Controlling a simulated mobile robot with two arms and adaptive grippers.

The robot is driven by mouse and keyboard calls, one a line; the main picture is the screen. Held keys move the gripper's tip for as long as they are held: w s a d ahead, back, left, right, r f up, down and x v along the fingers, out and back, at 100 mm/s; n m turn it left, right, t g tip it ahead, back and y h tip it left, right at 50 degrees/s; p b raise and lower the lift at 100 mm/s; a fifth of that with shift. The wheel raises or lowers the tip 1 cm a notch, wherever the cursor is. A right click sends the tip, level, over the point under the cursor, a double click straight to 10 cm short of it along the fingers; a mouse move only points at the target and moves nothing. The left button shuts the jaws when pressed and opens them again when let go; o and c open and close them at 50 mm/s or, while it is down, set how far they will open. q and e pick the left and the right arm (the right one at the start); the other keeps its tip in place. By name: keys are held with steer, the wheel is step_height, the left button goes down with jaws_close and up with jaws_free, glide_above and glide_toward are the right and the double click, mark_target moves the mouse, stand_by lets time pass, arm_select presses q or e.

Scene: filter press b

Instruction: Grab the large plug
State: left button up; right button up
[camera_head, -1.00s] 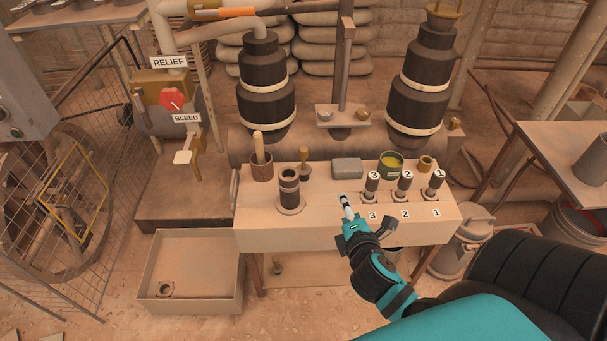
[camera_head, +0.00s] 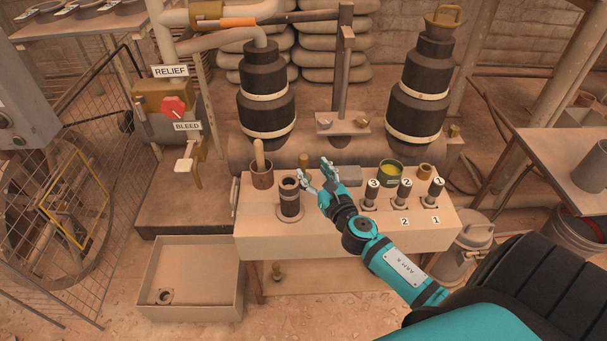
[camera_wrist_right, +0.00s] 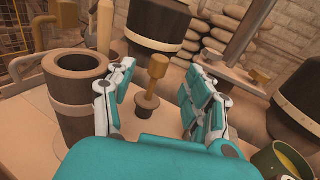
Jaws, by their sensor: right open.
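A plug with a brass-coloured handle and dark base stands upright on the bench, in the right wrist view (camera_wrist_right: 157,68) between my open fingers and beyond them. In the head view only the upper part of this plug (camera_head: 304,161) shows behind my right gripper (camera_head: 314,175). My right gripper is open and empty, with space between its fingers and the plug. My left gripper is not in view.
A dark hollow cylinder (camera_head: 289,197) stands close left of my right gripper. A pot with a wooden handle (camera_head: 262,176) is behind it. A grey block (camera_head: 347,171), a green can (camera_head: 390,172) and numbered pegs (camera_head: 404,190) stand right. The bench front left (camera_head: 260,225) is clear.

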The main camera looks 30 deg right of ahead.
mark_target(306, 161)
steer(key=w, duration=0.4)
steer(key=w+d, duration=0.1)
steer(key=w, duration=0.1)
steer(key=shift+w+f+b, duration=0.15)
steer(key=shift+w+b, duration=0.15)
steer(key=shift+w, duration=0.05)
jaws_close()
stand_by(0.7)
